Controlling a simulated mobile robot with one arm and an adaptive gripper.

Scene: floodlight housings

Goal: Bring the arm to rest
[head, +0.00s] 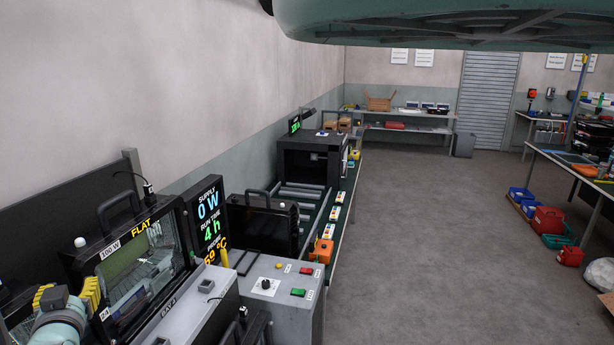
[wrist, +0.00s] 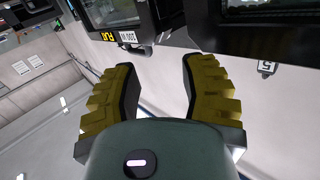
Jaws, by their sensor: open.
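My gripper (wrist: 157,88) is open and empty in the wrist view, its two yellow ribbed fingers well apart. In the head view my gripper (head: 70,297) shows at the lower left, beside a black-framed housing (head: 178,232) with a glass front, labelled "100 W" and "FLAT". The same housing's dark frame (wrist: 108,29) is at the top of the wrist view, beyond the fingertips. I cannot tell from these frames how wide the gap between fingers and housing is. Most of my arm is out of view in the head view.
A display (head: 208,222) reads supply 0 W and run time 4 h. A grey control box (head: 262,300) with red and green buttons stands right of the housing. A black machine (head: 310,158) stands farther along the bench. The floor (head: 430,230) is clear in the middle; bins (head: 547,221) sit at right.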

